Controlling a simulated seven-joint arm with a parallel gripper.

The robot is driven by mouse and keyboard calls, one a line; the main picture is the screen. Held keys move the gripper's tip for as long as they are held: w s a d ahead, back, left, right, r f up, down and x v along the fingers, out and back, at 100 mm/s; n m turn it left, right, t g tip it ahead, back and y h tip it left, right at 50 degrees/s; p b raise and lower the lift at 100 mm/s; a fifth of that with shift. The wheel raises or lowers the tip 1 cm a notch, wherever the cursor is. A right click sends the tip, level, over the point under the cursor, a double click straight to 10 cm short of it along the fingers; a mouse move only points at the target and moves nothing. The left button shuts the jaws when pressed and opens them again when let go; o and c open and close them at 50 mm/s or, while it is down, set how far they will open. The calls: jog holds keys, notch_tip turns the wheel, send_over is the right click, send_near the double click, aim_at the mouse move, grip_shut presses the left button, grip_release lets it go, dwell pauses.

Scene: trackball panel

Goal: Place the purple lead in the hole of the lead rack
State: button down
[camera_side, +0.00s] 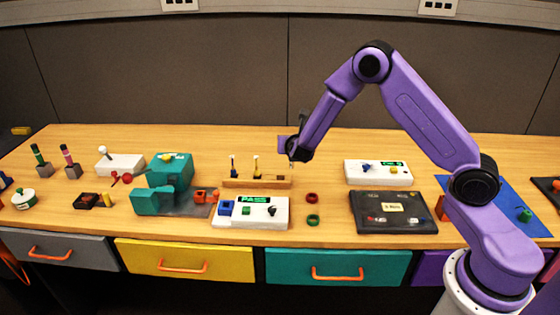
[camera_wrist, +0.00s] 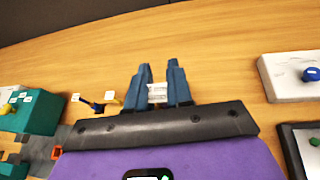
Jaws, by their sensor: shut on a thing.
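The lead rack (camera_side: 275,184) is a low wooden block at the middle of the bench in the side view. A blue-topped lead (camera_side: 233,166) and a yellow-topped lead (camera_side: 256,166) stand upright in it; their tops also show in the wrist view (camera_wrist: 97,106). My gripper (camera_side: 292,162) is above the rack's right end, apart from it. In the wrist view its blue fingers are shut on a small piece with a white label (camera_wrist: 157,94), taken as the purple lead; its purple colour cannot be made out. The rack's hole is hidden.
A white panel reading PASS (camera_side: 262,224) stands in front of the rack. A teal machine (camera_side: 168,170) is to its left. Another white panel (camera_side: 352,180) and a dark case (camera_side: 392,229) are to the right. Red and green rings (camera_side: 312,198) lie between. Bench behind the rack is clear.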

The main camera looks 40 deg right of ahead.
jog(key=w+f, duration=0.1)
jog(key=f, duration=0.1)
jog(key=w+f, duration=0.4)
jog(key=shift+w+d, duration=0.2)
jog(key=shift+d, duration=0.1)
jog(key=shift+w+f, duration=0.2)
jog(key=shift+f, duration=1.45)
jog(key=shift+f, duration=0.1)
jog(key=c, duration=1)
grip_release()
jog(key=shift+s+a+r, duration=0.15)
jog(key=shift+r, duration=0.05)
jog(key=v, duration=1.1)
jog(key=shift+s+a+r, duration=0.1)
jog(key=shift+s+r, duration=0.1)
jog(key=shift+s, duration=0.15)
